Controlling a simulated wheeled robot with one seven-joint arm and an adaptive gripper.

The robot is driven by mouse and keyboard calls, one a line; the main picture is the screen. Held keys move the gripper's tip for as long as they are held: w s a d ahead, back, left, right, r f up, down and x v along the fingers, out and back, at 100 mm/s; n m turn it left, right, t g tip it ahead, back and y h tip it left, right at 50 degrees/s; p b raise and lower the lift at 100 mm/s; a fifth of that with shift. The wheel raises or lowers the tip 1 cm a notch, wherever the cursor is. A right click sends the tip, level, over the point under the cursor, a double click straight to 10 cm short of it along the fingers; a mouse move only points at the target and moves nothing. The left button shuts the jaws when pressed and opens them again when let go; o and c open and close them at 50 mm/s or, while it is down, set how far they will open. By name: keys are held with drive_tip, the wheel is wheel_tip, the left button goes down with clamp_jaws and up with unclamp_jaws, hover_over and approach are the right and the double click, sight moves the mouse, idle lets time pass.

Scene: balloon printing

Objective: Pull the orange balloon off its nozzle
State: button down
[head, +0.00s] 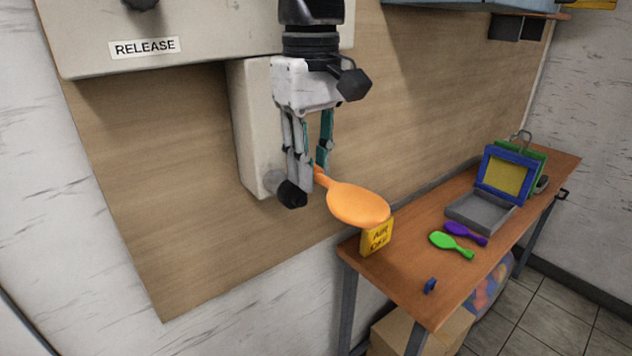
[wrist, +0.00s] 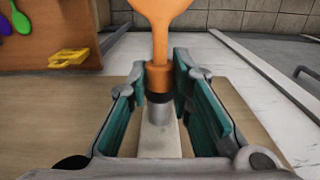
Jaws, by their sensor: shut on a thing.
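The orange balloon (head: 357,204) is flat and hangs out to the right, its narrow neck between the fingers of my gripper (head: 308,176). In the wrist view, the balloon's neck (wrist: 158,76) lies between the teal finger pads of my gripper (wrist: 162,66), which is shut on it. The neck's collar meets a dark ring at the end of the grey metal nozzle (wrist: 160,112), and I see no clear gap between them. In the head view my fingers hide most of the nozzle. A dark round part (head: 291,194) shows beside the fingertips.
A wooden table (head: 400,290) stands at right with a yellow "AIR OFF" block (head: 377,237), a green balloon (head: 452,246), a purple balloon (head: 466,234), a small blue piece (head: 430,286) and a hinged printing frame (head: 505,175). A beige box (head: 190,40) labelled "RELEASE" is at upper left.

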wheel_tip(320, 180, up, 11)
drive_tip(key=p, duration=0.6)
idle(0.3)
